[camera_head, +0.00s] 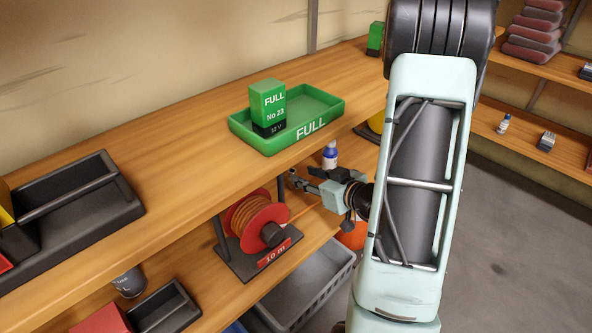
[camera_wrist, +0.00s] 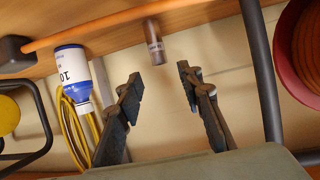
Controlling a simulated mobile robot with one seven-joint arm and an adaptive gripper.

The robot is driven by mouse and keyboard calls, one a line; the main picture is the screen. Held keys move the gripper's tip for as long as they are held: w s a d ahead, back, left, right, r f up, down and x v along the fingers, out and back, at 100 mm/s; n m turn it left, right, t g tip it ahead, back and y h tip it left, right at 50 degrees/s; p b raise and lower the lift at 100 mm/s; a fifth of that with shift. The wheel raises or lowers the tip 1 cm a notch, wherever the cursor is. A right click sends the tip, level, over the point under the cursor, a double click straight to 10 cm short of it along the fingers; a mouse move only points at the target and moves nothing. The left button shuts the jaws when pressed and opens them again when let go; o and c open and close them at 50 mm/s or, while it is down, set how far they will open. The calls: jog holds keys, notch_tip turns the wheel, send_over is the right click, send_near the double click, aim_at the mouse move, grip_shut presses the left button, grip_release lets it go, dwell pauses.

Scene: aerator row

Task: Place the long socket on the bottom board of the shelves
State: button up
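A small brownish-grey cylinder (camera_wrist: 154,42), which looks like the long socket, stands on the wooden board (camera_wrist: 110,38) in the wrist view, which is upside down. It is ahead of my gripper (camera_wrist: 159,78), between the lines of the two fingers and apart from them. My gripper is open with nothing between its fingers. In the head view, my gripper (camera_head: 296,180) reaches in below the top board, beside the cable reel; the socket cannot be made out there. The bottom board of the shelves cannot be clearly told apart.
The red cable reel (camera_head: 251,222) stands close to my gripper, on a lower board (camera_head: 236,292). A white and blue bottle (camera_wrist: 72,75) stands beside the socket, with yellow cable (camera_wrist: 75,125) behind. A grey crate (camera_head: 340,273) sits low. A green tray (camera_head: 335,105) is above.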

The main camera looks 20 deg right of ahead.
jog(key=v, duration=0.4)
jog(key=shift+s+r, duration=0.15)
jog(key=shift+s, duration=0.2)
